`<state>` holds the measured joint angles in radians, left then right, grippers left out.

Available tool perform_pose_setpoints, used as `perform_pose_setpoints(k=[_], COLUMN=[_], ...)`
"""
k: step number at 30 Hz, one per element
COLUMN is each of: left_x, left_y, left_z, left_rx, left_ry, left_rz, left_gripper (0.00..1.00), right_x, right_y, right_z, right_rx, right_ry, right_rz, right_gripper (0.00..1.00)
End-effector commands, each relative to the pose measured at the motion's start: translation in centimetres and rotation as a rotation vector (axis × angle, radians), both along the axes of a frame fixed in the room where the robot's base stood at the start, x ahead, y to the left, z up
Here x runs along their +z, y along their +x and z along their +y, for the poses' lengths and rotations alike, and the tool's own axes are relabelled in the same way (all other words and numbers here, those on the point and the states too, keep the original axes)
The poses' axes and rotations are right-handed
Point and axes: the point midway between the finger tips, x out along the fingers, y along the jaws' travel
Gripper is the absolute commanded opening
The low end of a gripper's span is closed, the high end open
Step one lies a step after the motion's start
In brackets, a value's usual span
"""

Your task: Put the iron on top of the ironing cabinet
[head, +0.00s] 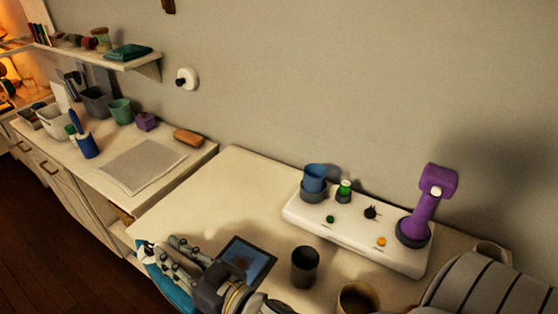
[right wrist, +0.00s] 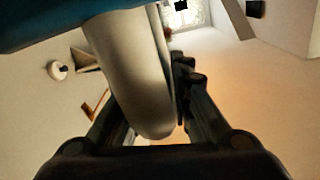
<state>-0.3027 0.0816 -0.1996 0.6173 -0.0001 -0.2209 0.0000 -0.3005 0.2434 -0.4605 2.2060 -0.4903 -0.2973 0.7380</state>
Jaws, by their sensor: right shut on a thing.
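My right gripper (head: 172,257) is at the lower left of the head view, in front of the pale table's near edge. It is shut on a teal and off-white thing, which looks like the iron (head: 150,262). In the right wrist view, its pale rounded part (right wrist: 128,75) lies between the fingers and its teal part (right wrist: 45,22) is at the top left. Much of it is hidden by the gripper. A pale cabinet (head: 82,207) with a grey mat on top stands at the left; I cannot tell whether it is the ironing cabinet. My left gripper is not in view.
The grey mat (head: 140,166) is clear. Cups, a blue bottle (head: 87,146) and a brown block (head: 188,137) stand around it. The pale table (head: 225,190) carries a white console (head: 340,231), a purple device (head: 431,200) and dark cups (head: 305,266). A shelf (head: 130,64) hangs above.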

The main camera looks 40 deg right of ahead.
Motion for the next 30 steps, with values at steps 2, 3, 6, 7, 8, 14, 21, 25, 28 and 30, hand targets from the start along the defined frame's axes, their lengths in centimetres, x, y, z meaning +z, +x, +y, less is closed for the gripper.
perform_pose_setpoints(k=[2, 3, 6, 7, 8, 14, 21, 25, 28, 30], left_x=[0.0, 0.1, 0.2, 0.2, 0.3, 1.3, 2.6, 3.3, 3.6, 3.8], left_y=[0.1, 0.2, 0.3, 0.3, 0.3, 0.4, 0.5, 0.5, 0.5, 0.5], left_z=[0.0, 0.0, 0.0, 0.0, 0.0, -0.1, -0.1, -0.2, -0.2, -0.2], left_rx=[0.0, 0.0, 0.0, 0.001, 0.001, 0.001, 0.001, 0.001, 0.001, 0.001], left_ry=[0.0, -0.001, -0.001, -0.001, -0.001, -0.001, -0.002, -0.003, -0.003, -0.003], left_rz=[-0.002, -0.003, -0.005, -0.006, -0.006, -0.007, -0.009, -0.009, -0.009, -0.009], left_gripper=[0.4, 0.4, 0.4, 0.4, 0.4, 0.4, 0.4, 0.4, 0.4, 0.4], right_x=[0.5, 0.5, 0.5, 0.5, 0.6, 0.5, 0.1, -0.2, -0.4, -0.6], right_y=[0.0, 0.0, 0.2, 0.4, 0.6, 3.4, 8.0, 10.7, 12.4, 13.4], right_z=[0.1, 0.1, 0.0, -0.1, -0.2, -1.5, -3.7, -4.9, -5.7, -6.1], right_rx=[0.004, 0.004, 0.003, 0.003, 0.003, 0.002, 0.002, 0.002, 0.002, 0.002], right_ry=[0.003, 0.004, 0.003, 0.002, 0.002, -0.002, -0.001, 0.0, 0.001, 0.001], right_rz=[-0.011, -0.011, -0.011, -0.012, -0.013, -0.016, -0.014, -0.014, -0.013, -0.012], right_gripper=[0.0, 0.0, 0.0, 0.0, 0.0, 0.0, 0.0, 0.0, 0.0, 0.0])
